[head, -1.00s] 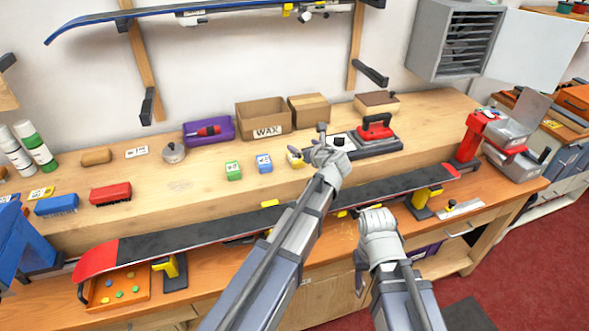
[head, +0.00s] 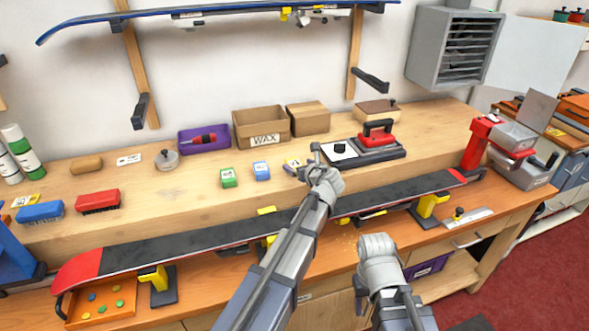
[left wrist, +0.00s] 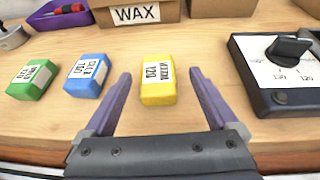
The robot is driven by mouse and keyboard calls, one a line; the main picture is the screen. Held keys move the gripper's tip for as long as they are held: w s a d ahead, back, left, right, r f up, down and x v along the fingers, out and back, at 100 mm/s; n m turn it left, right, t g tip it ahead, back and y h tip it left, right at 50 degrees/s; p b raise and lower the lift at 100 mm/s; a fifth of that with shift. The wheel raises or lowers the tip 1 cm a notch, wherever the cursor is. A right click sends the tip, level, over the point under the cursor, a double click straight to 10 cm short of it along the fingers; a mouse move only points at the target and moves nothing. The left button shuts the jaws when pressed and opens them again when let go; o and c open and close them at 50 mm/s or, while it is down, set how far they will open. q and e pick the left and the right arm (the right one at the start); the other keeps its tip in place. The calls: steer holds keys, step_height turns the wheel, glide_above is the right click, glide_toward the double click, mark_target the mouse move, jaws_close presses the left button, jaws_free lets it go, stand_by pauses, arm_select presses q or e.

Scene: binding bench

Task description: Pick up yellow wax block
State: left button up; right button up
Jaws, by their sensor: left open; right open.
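The yellow wax block (left wrist: 158,80) lies on the raised wooden shelf of the bench, with a white label on its top. In the left wrist view it sits between and just beyond the open fingers of my left gripper (left wrist: 160,95), not visibly touched. In the head view the yellow wax block (head: 292,163) shows just past my left gripper (head: 304,160), which partly covers it. My right gripper (head: 361,300) is lower, in front of the bench edge; its fingers are hard to make out.
A blue block (left wrist: 88,76) and a green block (left wrist: 33,79) lie left of the yellow one. A black-and-white plate with a dial (left wrist: 275,75) stands to the right. The WAX box (head: 262,125) is behind.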

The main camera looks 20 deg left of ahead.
mark_target(293, 161)
arm_select(q)
steer(key=b+x, duration=0.1)
steer(key=x, duration=0.4)
steer(key=shift+a+r+b, duration=0.1)
steer(key=shift+a+b, duration=0.1)
steer(key=shift+b, duration=0.15)
jaws_close()
stand_by(0.4)
steer(key=shift+r, duration=0.25)
step_height(293, 161, up, 10)
steer(key=p, duration=1)
steer(key=shift+f, duration=0.1)
steer(key=shift+f, duration=0.1)
